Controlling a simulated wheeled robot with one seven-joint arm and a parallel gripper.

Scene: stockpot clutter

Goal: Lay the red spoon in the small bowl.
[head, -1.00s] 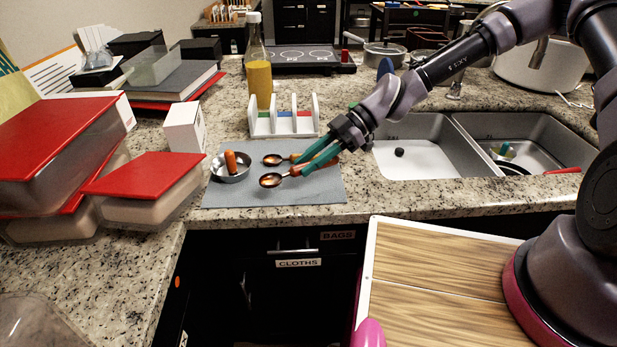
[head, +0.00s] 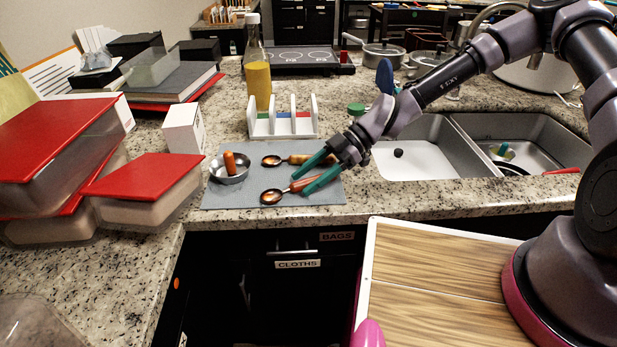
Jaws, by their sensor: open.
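The red spoon (head: 271,196) has a copper-coloured bowl and a reddish handle. It lies on the grey mat (head: 225,196), its bowl pointing left. My gripper (head: 299,184) has teal fingers, spread open around the red spoon's handle; part of the handle is hidden, and I cannot tell whether the fingers touch it. The small bowl (head: 232,178) is shiny metal and stands on the mat, up and left of the red spoon. An orange stick-like thing (head: 230,162) stands in it. A second spoon (head: 271,160) with a tan handle lies behind the red one.
A white rack (head: 285,126) and an oil bottle (head: 258,80) stand behind the mat. A white box (head: 184,129) and red-lidded containers (head: 146,178) are at left. The sink (head: 425,155) is at right. The mat's front strip is clear.

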